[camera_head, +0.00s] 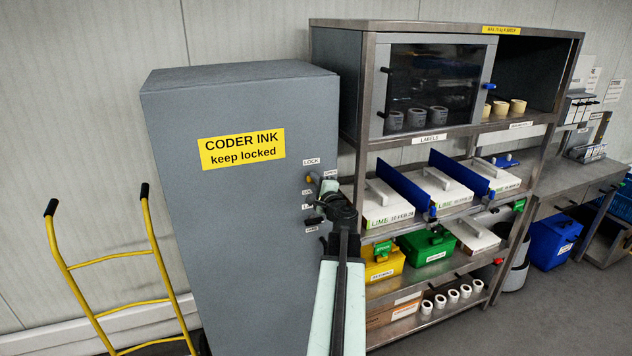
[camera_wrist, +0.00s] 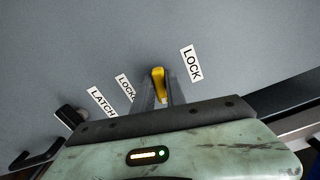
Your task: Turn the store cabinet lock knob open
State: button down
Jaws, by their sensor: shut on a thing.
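The grey store cabinet (camera_head: 240,230) with a yellow "CODER INK keep locked" sign stands left of centre in the head view, its door shut. Its yellow lock knob (camera_wrist: 157,82) shows in the wrist view between the fingers of my gripper (camera_wrist: 160,92), which is shut on it. A "LOCK" label (camera_wrist: 191,62) is beside the knob. In the head view my gripper (camera_head: 322,188) is at the cabinet's right front edge, and my arm partly hides the labels there.
Below the knob are a black latch (camera_wrist: 70,117) and a dark handle (camera_wrist: 35,160). A steel shelf unit (camera_head: 440,135) with bins and boxes stands close on the right. A yellow hand truck (camera_head: 110,305) stands at the left. Open floor shows at the lower right.

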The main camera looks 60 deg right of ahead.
jog(key=shift+s+d+n, duration=0.1)
jog(key=shift+n, duration=1.1)
jog(key=c, duration=1.4)
grip_release()
jog(key=shift+o, duration=0.2)
jog(key=v, duration=0.7)
jog(key=shift+s+a, duration=0.25)
jog(key=shift+a, duration=0.05)
